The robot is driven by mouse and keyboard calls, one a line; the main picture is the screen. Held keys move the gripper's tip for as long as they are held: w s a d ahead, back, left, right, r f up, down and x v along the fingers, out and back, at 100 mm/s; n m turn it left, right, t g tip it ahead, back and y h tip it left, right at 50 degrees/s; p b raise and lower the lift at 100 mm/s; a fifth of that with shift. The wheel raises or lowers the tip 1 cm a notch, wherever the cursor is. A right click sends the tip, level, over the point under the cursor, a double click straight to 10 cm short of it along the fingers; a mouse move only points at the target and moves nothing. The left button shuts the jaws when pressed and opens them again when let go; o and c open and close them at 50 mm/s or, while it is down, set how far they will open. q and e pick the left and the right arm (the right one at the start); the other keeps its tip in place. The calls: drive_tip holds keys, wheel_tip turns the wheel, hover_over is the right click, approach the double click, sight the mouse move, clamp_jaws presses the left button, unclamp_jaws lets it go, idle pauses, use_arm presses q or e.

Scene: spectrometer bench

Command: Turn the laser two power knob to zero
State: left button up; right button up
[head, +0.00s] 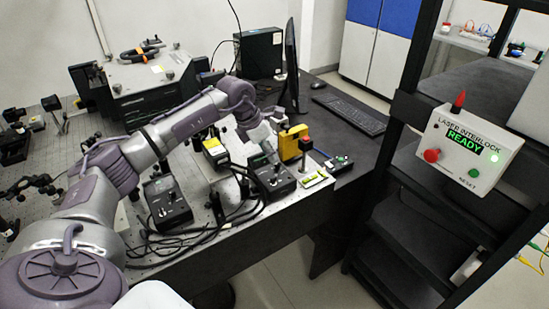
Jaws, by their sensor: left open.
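Two black control boxes with small knobs stand on the optical table (112,157). One box (168,205) is at the left and the other box (272,179) is at the right. I cannot read which one is laser two, and the knob settings are too small to tell. My left arm comes in from the left and arches over the table. My left gripper (264,150) is open just above and behind the right box, pointing down. I cannot tell if it touches the box, and its fingertips are hard to make out. My right gripper is not in view.
Black cables (180,240) lie loose between the boxes. A yellow device (291,143) stands close right of the gripper. A monitor (291,68) and keyboard (350,115) are behind. A laser interlock panel (469,149) reading READY hangs on the rack at right.

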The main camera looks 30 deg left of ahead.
sight(277, 166)
use_arm(q)
drive_tip(key=shift+p+x, duration=0.35)
drive_tip(key=shift+x, duration=2.05)
drive_tip(key=shift+r, duration=0.1)
clamp_jaws()
